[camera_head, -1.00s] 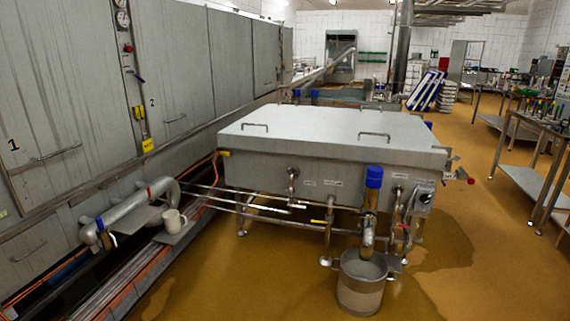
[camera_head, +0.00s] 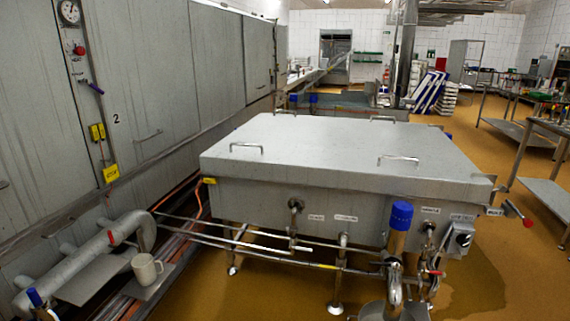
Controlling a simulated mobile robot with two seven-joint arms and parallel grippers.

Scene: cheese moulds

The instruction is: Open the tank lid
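The metal tank (camera_head: 325,207) stands on legs in the middle of the camera_head view. Its flat grey lid (camera_head: 325,150) lies level on top and looks shut. Several bar handles sit on the lid: one at the near left (camera_head: 246,147), one at the near right (camera_head: 398,159), and others along the far edge. Neither of my grippers shows in the view, so their state is hidden.
A metal bucket (camera_head: 372,311) stands below the blue-capped pipe (camera_head: 399,228) at the tank's front. A metal table (camera_head: 545,190) stands at right. Wet brown floor lies between.

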